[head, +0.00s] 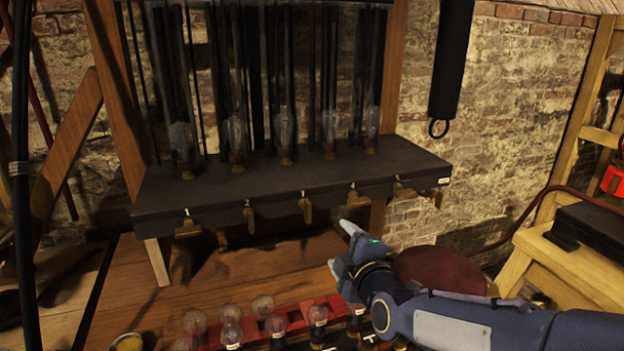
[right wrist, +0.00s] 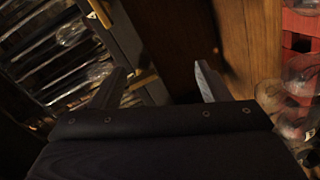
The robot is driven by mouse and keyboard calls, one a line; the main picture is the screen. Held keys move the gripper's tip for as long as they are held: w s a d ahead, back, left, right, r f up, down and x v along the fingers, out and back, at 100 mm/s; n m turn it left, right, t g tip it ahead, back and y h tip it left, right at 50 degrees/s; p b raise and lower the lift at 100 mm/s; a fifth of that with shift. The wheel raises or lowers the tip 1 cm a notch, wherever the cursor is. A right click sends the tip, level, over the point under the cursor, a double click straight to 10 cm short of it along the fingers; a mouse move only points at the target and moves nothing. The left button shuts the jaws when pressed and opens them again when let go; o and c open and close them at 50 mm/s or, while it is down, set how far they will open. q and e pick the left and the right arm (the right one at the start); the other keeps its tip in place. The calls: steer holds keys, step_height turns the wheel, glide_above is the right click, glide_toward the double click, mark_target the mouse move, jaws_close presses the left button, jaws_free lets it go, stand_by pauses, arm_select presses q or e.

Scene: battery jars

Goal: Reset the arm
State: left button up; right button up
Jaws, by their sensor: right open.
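My right gripper (head: 342,247) comes in from the right in the head view, in front of and below the dark shelf (head: 250,185). In the right wrist view its two fingers (right wrist: 155,88) stand wide apart with nothing between them. Several glass bulbs stand on the shelf, one near its middle (head: 286,130). Brass levers hang along the shelf's front edge, one near the middle (head: 305,207); the gripper touches none that I can see. My left gripper is not in view.
A red rack (head: 295,318) with several glass bulbs sits low at the bottom, close below my right arm. A round dark red object (head: 438,268) is behind my arm. A wooden bench (head: 570,262) with a black box stands at right. A black cylinder (head: 452,60) hangs above.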

steer(key=s+d+f+m+g, duration=0.4)
steer(key=s+d+m+g, duration=0.1)
steer(key=s+d+m, duration=0.6)
steer(key=s+d+f+m+g, duration=0.1)
steer(key=s+m, duration=0.1)
steer(key=s, duration=0.4)
steer(key=s+d+f+m+g+p, duration=0.1)
steer(key=s+f+m+g, duration=0.1)
steer(key=s, duration=0.4)
steer(key=s+d+f+m+g+h, duration=0.1)
steer(key=s+m, duration=0.3)
steer(key=s, duration=0.3)
steer(key=shift+f, duration=0.2)
